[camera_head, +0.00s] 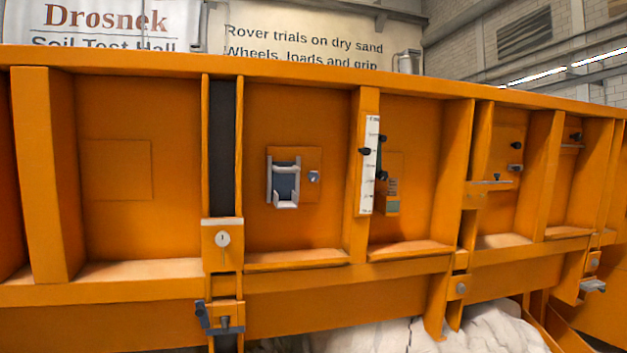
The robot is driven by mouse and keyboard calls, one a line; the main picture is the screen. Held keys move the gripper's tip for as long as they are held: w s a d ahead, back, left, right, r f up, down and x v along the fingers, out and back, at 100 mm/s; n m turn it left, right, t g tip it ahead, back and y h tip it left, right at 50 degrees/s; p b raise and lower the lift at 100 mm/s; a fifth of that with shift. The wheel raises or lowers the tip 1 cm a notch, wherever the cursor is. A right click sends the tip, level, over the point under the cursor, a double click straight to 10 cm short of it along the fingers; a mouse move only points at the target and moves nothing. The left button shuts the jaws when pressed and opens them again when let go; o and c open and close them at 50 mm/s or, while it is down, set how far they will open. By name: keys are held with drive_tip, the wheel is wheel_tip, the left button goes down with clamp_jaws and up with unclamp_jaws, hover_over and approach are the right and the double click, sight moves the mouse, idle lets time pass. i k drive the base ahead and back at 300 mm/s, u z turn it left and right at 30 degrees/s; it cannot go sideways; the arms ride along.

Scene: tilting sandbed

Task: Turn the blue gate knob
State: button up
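I see no plainly blue round knob on the orange sandbed wall (140,95). A small dark blue-grey fitting (206,318) with a short bar sits low on the wall at the left of centre, below a round pale dial (222,239) on an orange plate. I cannot tell whether this fitting is the gate knob. A grey-framed fitting with a dark bluish centre (286,182) is mounted on a square plate, with a small grey knob (314,177) at its right. My gripper is not in view.
A white scale strip (369,165) with dark knobs is on an upright rib. Small levers and latches (490,182) sit farther right. Ribs and ledges stick out from the wall. Pale sand or rock (490,328) lies below. Signs (105,24) hang behind.

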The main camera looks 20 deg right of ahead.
sight(312, 175)
drive_tip(key=u, duration=0.4)
drive_tip(key=i, duration=1.05)
drive_tip(key=z, duration=0.5)
